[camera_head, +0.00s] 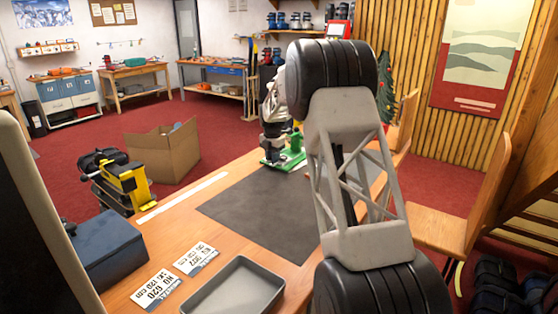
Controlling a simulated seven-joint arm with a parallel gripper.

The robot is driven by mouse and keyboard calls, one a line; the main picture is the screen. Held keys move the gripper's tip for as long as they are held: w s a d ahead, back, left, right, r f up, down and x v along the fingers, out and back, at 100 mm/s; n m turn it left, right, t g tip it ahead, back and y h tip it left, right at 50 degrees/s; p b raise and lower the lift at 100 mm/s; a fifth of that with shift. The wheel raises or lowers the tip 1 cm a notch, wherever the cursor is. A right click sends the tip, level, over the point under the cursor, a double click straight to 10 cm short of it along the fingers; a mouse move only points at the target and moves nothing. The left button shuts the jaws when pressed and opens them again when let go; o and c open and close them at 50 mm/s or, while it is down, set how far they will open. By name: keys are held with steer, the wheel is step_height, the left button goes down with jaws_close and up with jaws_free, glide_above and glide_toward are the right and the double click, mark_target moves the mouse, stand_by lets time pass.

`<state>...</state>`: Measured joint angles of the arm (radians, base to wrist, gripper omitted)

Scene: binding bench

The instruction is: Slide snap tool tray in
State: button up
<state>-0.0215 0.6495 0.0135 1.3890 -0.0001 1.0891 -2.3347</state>
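A shallow grey tray (238,287) lies at the near edge of the wooden bench, cut off by the bottom of the picture. It looks empty. I cannot tell whether it is the snap tool tray; no slot or drawer for it can be made out. My arm's large black and pale grey links fill the middle right. Behind them a grey and dark upright form, seemingly my gripper end (271,150), is over the far part of the bench, beside a green fixture (287,160). It is well apart from the grey tray. Its fingers cannot be made out.
A dark mat (262,212) covers the bench middle and is clear. White printed cards (157,290) lie left of the tray. A blue-grey box (103,250) and a yellow-black device (127,185) stand at the left. A cardboard box (165,152) is beyond the bench.

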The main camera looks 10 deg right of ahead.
steer(key=shift+w+d, duration=0.15)
stand_by(0.3)
steer(key=shift+w+d, duration=1.6)
steer(key=shift+f, duration=0.1)
steer(key=o, duration=0.4)
steer(key=shift+r, duration=0.25)
steer(key=shift+r, duration=2.85)
steer(key=shift+r, duration=2)
